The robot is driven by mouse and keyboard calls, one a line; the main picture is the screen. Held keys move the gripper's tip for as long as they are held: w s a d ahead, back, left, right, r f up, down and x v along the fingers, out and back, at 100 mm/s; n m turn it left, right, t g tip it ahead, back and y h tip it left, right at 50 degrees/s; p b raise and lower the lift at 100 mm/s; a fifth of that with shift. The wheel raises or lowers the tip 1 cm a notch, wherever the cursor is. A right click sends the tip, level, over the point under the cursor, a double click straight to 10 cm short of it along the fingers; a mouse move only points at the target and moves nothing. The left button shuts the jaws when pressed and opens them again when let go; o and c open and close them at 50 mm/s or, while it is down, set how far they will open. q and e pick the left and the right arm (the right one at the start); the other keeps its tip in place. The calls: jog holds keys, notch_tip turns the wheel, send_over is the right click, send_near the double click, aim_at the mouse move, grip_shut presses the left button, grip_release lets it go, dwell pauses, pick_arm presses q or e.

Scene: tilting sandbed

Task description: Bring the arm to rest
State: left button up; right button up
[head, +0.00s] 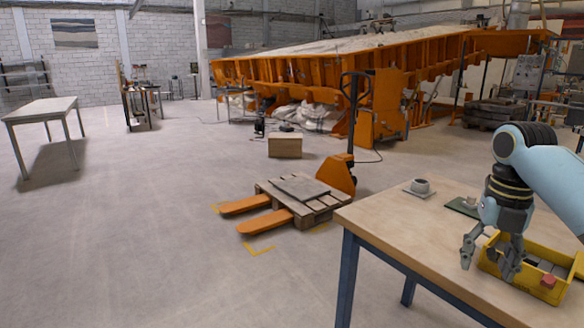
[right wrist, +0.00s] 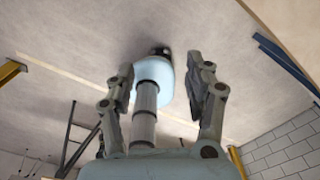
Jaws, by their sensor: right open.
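My right arm comes in from the right edge of the head view, and its gripper (head: 488,262) hangs fingers down over the wooden table. The gripper is open, with its two fingers apart, in front of the yellow crate (head: 534,288). The right wrist view also shows the gripper (right wrist: 167,72) with its fingers spread and nothing held between them. Behind the fingers, a ribbed grey column with a light blue part looks like my own body. My left gripper is not in view.
An orange pallet truck (head: 337,174) with a wooden pallet (head: 290,210) stands beyond. The floor (head: 130,245) at left is clear, apart from a table (head: 42,108) farther back.

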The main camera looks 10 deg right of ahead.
pick_arm(q)
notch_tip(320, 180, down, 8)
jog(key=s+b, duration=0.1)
jog(key=b, duration=0.6)
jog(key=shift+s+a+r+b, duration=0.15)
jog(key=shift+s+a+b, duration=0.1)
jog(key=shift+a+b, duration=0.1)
pick_arm(e)
jog(key=s+a+f+m, duration=0.3)
jog(key=s+f+m, duration=0.7)
jog(key=s+f, duration=0.5)
jog(key=s+a+f+m, duration=0.4)
jog(key=s+f+m, duration=0.6)
jog(key=s+f, duration=0.6)
jog(key=s+a+f+m, duration=0.3)
jog(key=s+f+m, duration=0.6)
jog(key=s+f, duration=0.6)
notch_tip(320, 180, down, 7)
jog(key=shift+s+a+f+m+t+h, duration=0.15)
jog(key=shift+s+m+t+h, duration=0.1)
jog(key=shift+m+t+h, duration=0.15)
